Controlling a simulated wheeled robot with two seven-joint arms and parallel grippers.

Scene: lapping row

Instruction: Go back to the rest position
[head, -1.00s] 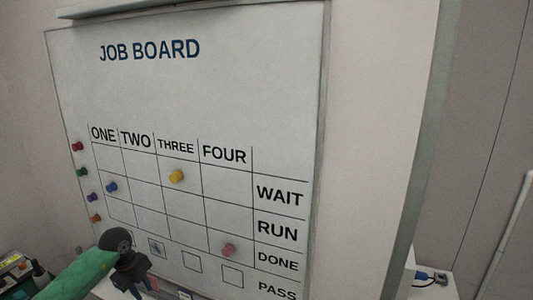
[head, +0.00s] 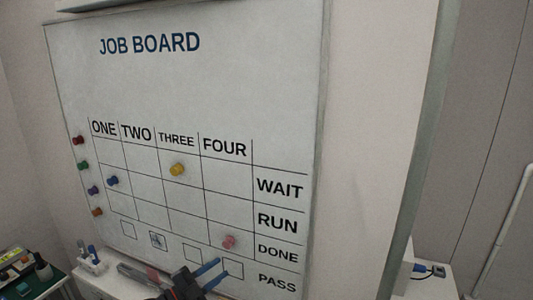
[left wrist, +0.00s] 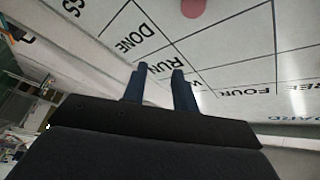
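The white job board (head: 250,95) fills the middle of the head view. A yellow magnet (head: 178,170) is under THREE in the WAIT row. A blue magnet (head: 112,180) is under ONE in the RUN row. A pink magnet (head: 230,242) is under FOUR in the DONE row; it also shows at the top of the left wrist view (left wrist: 193,7). My left gripper (head: 217,271) is low in front of the board, its blue fingers apart and pointing right. In the left wrist view the fingers (left wrist: 158,82) have an empty gap between them. My right gripper is out of view.
Several spare magnets, such as a green one (head: 82,165), line the board's left edge. A white holder with pens (head: 90,260) stands at lower left, beside a green-topped bench (head: 40,285) with small items. A white ledge with a blue connector (head: 422,268) is at lower right.

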